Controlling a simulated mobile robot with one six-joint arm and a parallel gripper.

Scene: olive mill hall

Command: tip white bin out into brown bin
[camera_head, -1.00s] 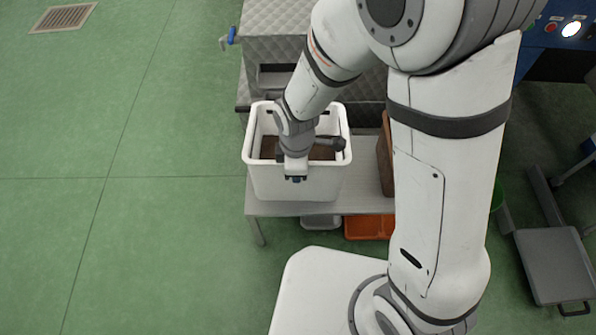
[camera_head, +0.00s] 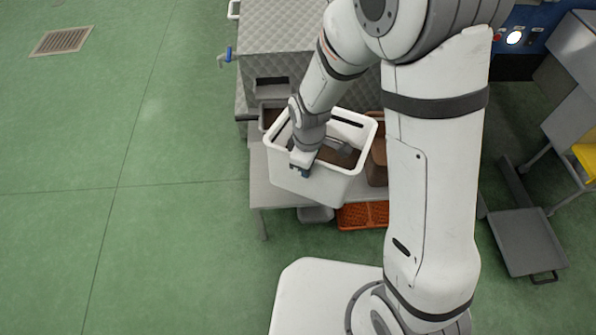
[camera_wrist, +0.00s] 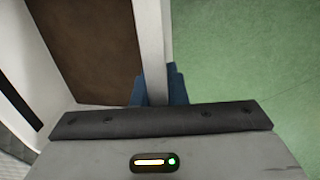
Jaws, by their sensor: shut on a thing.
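The white bin (camera_head: 322,187) hangs tilted and turned in my grip, over the front of the grey bench. Brown contents (camera_head: 335,153) show inside it; the wrist view shows them too as a flat brown surface (camera_wrist: 95,45). My gripper (camera_head: 301,168) is shut on the bin's near left rim, and the wrist view shows the blue fingertips on both sides of the white wall (camera_wrist: 150,50). The brown bin (camera_head: 377,160) stands on the bench just right of the white bin, partly hidden by it and by my arm.
The grey bench (camera_head: 262,185) has a quilted metal machine (camera_head: 275,65) with a blue-handled tap (camera_head: 228,54) behind it. An orange crate (camera_head: 362,215) and a grey tub (camera_head: 315,214) sit underneath. A grey platform trolley (camera_head: 527,243) stands at right. The green floor at left is clear.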

